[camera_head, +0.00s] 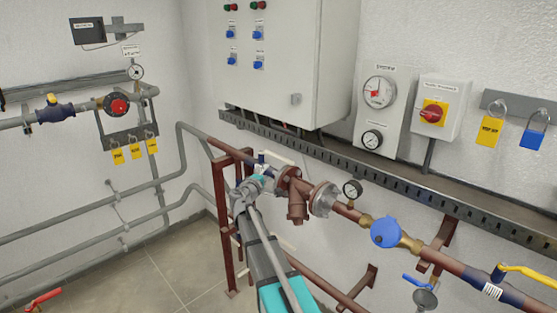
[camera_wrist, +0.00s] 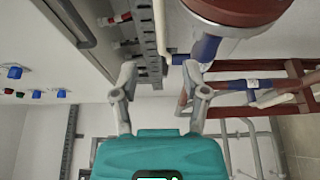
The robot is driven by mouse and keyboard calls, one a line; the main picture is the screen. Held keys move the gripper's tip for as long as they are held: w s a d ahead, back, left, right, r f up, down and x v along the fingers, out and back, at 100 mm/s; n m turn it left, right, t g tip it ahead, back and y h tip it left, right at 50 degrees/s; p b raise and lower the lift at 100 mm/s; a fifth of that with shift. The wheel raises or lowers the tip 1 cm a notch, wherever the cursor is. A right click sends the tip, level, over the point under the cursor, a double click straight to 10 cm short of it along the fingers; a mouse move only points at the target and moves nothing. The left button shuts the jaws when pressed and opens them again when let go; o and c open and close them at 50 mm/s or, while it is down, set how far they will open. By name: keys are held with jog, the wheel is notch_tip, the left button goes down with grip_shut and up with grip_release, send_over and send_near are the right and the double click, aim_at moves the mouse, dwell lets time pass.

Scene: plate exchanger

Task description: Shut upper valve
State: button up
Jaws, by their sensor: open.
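The upper valve (camera_head: 262,158) is a blue body on the upper brown pipe, with a cream lever handle (camera_head: 280,159) stretching to the right. In the wrist view its blue body (camera_wrist: 207,48) is just ahead of the right fingertip, and the cream handle (camera_wrist: 160,28) lines up with the gap between the fingers. My gripper (camera_head: 247,184) is open and empty, close to the valve from the near side. It also shows in the wrist view (camera_wrist: 161,80). I cannot tell whether a finger touches the valve. The gripper partly hides the valve in the head view.
A second valve with a cream handle (camera_head: 285,243) is on the lower pipe, below my arm. A brown frame (camera_head: 228,230) stands to the left. A brown strainer (camera_head: 298,200) and flanges are close on the right. A cabinet (camera_head: 275,70) and cable tray (camera_head: 350,165) lie behind.

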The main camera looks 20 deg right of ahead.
aim_at(279, 159)
jog(key=shift+w+d, duration=0.1)
dwell(0.3)
jog(key=x, duration=1.3)
jog(key=shift+w+d, duration=0.2)
